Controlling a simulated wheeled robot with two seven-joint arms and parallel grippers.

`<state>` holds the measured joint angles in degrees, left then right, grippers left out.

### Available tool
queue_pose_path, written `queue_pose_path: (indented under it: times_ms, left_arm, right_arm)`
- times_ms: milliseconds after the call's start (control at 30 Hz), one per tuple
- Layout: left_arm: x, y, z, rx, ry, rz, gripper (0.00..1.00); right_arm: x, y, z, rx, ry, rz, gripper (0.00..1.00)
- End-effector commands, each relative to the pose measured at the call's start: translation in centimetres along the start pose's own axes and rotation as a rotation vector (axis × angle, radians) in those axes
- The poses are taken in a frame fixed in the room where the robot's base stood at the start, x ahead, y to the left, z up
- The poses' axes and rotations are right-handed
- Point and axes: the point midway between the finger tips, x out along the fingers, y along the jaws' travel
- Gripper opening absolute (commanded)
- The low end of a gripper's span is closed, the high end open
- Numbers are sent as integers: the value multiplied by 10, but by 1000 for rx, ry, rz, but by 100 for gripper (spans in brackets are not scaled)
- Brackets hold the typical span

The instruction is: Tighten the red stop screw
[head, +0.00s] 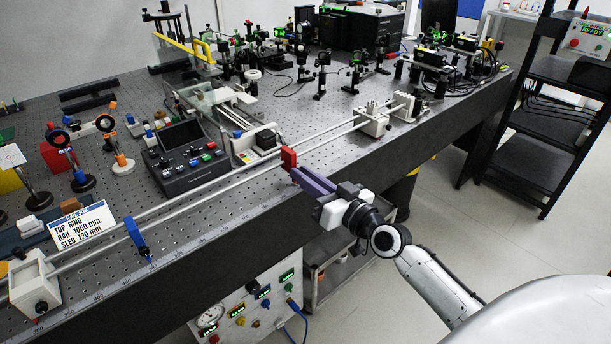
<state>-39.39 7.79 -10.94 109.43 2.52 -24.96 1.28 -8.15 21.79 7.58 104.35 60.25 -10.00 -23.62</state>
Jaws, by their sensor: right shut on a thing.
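A red stop (288,158) stands upright on the twin rails (215,187) near the front edge of the bench. My right gripper (297,176) reaches in from the lower right with its purple fingers at the front of the red stop. It is shut on the red stop screw, which the fingers hide. I cannot tell how far the screw is turned in. My left gripper is not in view.
A blue stop (137,239) sits further left on the rails, by a label card (82,228). A white end block (36,285) and a carriage (374,122) are also on the rails. A dark control box (183,155) stands behind them. Open floor lies right of the bench.

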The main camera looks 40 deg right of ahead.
Motion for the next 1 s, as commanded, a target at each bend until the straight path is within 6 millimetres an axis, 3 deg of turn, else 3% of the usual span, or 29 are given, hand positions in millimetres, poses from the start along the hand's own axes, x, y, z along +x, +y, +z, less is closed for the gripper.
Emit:
queue_pose_path:
  times_ms: [1000]
  left_arm:
    - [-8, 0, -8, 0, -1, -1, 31]
  right_arm:
    - [0, 0, -1, 968, 2, 1, 0]
